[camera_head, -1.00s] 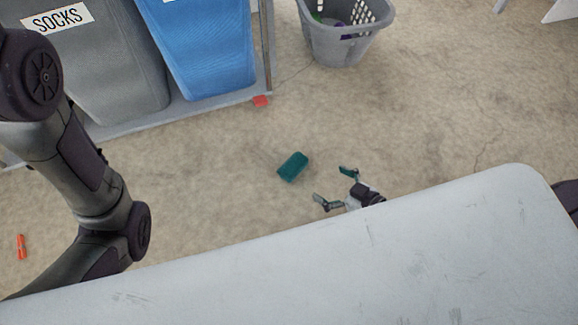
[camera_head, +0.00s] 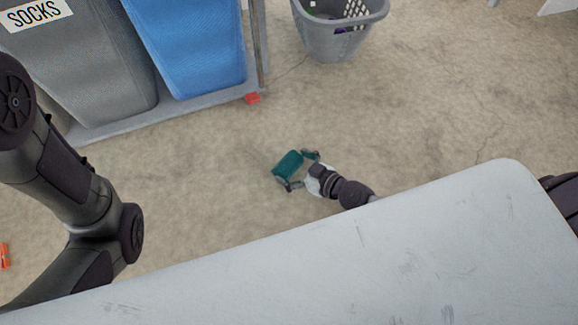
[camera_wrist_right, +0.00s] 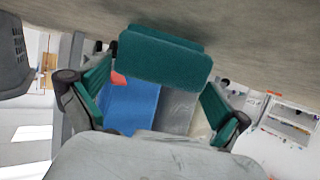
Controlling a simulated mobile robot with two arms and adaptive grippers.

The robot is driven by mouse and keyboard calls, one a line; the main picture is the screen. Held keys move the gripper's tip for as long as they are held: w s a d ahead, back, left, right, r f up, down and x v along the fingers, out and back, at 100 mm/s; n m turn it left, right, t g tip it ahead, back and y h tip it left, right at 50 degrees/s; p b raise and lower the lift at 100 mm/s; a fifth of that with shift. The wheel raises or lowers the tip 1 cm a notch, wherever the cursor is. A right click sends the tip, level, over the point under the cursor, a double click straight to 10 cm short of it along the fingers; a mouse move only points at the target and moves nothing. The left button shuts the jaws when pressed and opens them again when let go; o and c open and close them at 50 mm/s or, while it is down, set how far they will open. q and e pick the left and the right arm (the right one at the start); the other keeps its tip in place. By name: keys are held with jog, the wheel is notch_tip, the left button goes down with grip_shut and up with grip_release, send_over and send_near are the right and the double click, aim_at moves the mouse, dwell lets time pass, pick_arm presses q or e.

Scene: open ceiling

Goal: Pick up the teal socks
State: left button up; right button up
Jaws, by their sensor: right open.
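The teal socks (camera_head: 288,164) lie as a folded bundle on the concrete floor, in the middle of the head view. My right gripper (camera_head: 298,170) is open, with one finger on each side of the bundle's near end. In the right wrist view the socks (camera_wrist_right: 165,58) show just beyond and between the two teal-padded fingers (camera_wrist_right: 160,98). I cannot tell whether the fingers touch them. My left arm shows at the left of the head view, but its gripper is out of view.
A grey bin labelled SOCKS (camera_head: 85,60) and a blue bin (camera_head: 192,45) stand on a rack at the upper left. A grey laundry basket (camera_head: 338,32) stands at the top. A white surface (camera_head: 330,265) fills the bottom. Floor around the socks is clear.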

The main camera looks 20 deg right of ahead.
jog(key=shift+x, duration=1.4)
jog(key=shift+d, duration=0.1)
jog(key=c, duration=0.8)
jog(key=shift+c, duration=0.2)
